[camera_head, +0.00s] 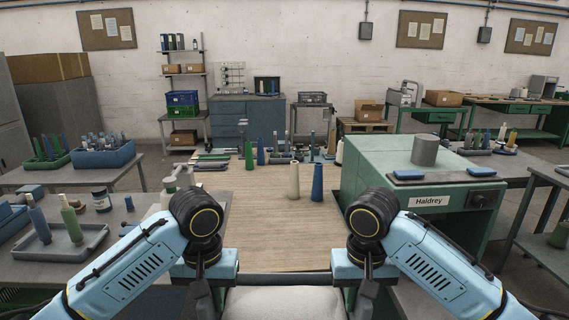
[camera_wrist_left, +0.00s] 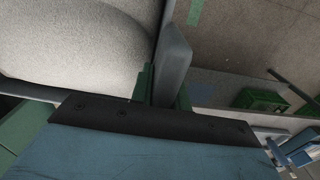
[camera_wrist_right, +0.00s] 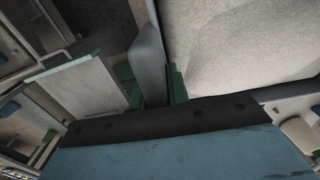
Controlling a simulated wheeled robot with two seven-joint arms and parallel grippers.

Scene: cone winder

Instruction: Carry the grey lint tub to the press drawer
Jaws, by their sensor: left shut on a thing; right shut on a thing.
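The grey lint tub (camera_head: 284,280) is at the bottom middle of the head view, filled with pale lint (camera_head: 284,302). Its lower part is cut off by the picture's edge. My left gripper (camera_head: 205,290) is shut on the tub's left side. In the left wrist view its green pads close around a grey upright part of the tub (camera_wrist_left: 172,62). My right gripper (camera_head: 364,290) is shut on the tub's right side; the right wrist view shows the same hold on a grey part (camera_wrist_right: 148,62). I cannot make out the press drawer for certain.
A wooden-topped table (camera_head: 260,220) lies ahead, with a cream cone (camera_head: 293,181) and a blue cone (camera_head: 317,183). A green machine marked Haldrey (camera_head: 400,165) stands at the right. A tray with cones (camera_head: 60,243) is on the left table. Floor shows at the far right.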

